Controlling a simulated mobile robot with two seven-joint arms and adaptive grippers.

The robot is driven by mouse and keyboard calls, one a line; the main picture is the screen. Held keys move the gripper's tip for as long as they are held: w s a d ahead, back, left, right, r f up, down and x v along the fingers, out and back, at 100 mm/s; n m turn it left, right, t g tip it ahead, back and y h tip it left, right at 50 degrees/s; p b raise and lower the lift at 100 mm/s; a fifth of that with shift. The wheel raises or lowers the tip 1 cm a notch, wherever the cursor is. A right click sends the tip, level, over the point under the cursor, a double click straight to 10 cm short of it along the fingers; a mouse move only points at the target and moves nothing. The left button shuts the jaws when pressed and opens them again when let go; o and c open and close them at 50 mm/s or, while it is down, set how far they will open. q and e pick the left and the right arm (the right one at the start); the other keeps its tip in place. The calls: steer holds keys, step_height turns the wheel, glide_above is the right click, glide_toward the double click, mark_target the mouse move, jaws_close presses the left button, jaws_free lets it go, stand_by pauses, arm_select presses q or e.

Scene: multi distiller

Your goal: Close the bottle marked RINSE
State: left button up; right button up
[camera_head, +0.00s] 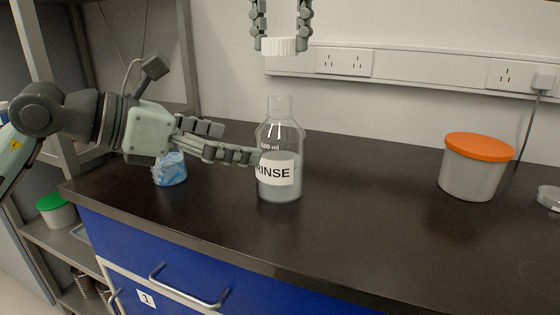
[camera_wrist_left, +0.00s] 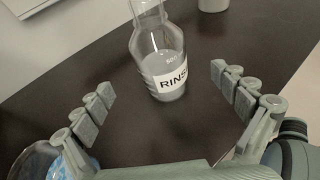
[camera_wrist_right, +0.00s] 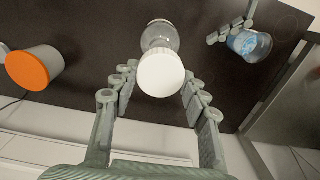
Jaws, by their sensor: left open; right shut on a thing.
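The clear bottle marked RINSE (camera_head: 279,148) stands upright and uncapped on the dark bench, part filled with grey liquid. It also shows in the left wrist view (camera_wrist_left: 157,52). My left gripper (camera_head: 254,152) is open beside the bottle's left side, and in its wrist view (camera_wrist_left: 164,84) the bottle stands ahead between the spread fingers. A white ribbed cap (camera_head: 283,47) is held above the bottle's mouth by my right gripper (camera_head: 282,42), clear of the neck. In the right wrist view the cap (camera_wrist_right: 161,73) hides part of the bottle below.
A grey tub with an orange lid (camera_head: 474,166) stands to the right. A clear container with blue contents (camera_head: 170,170) stands left, behind my left gripper. A glass dish (camera_head: 549,197) lies at the right edge. The bench between bottle and tub is clear. Wall sockets (camera_head: 344,62) run behind.

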mark_target(277, 150)
arm_select(q)
steer(key=x, duration=0.8)
steer(key=shift+w+d+f, duration=0.15)
steer(key=shift+w+d, duration=0.05)
steer(key=shift+d, duration=0.1)
steer(key=c, duration=1.8)
arm_select(e)
steer(key=shift+f, duration=2.45)
steer(key=shift+f, duration=0.1)
steer(key=shift+f, duration=0.8)
steer(key=shift+f, duration=0.55)
